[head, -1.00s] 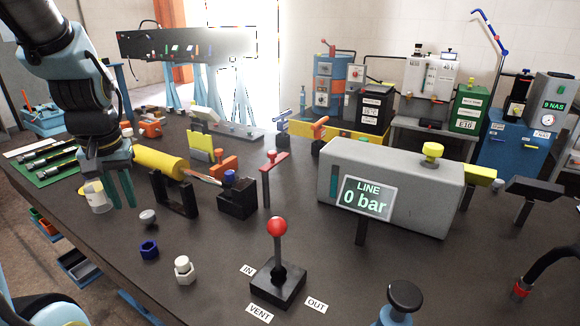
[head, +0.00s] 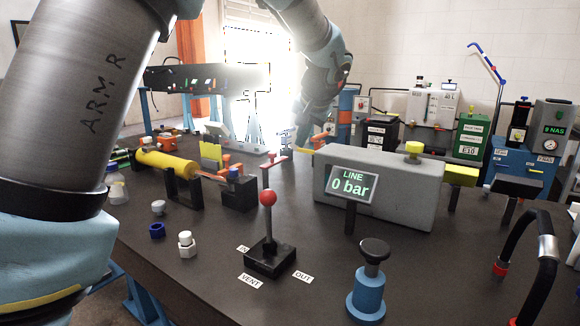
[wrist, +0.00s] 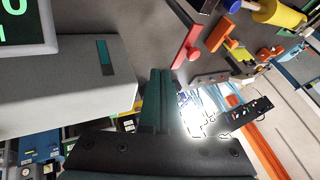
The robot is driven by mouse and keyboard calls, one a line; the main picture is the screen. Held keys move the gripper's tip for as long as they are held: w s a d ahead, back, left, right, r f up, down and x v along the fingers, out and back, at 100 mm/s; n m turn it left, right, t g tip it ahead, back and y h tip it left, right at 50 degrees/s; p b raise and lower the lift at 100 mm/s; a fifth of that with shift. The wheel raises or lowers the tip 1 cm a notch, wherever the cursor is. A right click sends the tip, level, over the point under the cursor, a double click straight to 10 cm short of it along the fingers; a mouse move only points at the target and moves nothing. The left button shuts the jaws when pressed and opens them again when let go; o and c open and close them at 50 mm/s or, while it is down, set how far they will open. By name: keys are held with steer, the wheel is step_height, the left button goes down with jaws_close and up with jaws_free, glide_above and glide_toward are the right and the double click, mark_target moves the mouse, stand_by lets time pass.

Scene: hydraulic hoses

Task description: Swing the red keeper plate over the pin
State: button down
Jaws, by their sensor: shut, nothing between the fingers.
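I cannot make out the pin clearly.
The grey box with the "0 bar" display (head: 348,187) stands right of the plate. The yellow cylinder (head: 167,163) lies to its left, and a red-knobbed lever (head: 268,199) stands in front. An orange part (wrist: 219,33) is close beyond the plate. The front bench middle has clear patches.

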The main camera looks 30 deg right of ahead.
steer(key=shift+s+d+r, duration=0.1)
steer(key=shift+s+d, duration=0.25)
steer(key=shift+d, duration=0.15)
steer(key=w+a+f+p, duration=0.1)
steer(key=w+f+p, duration=0.3)
steer(key=w+f, duration=0.4)
steer(key=shift+w, duration=0.75)
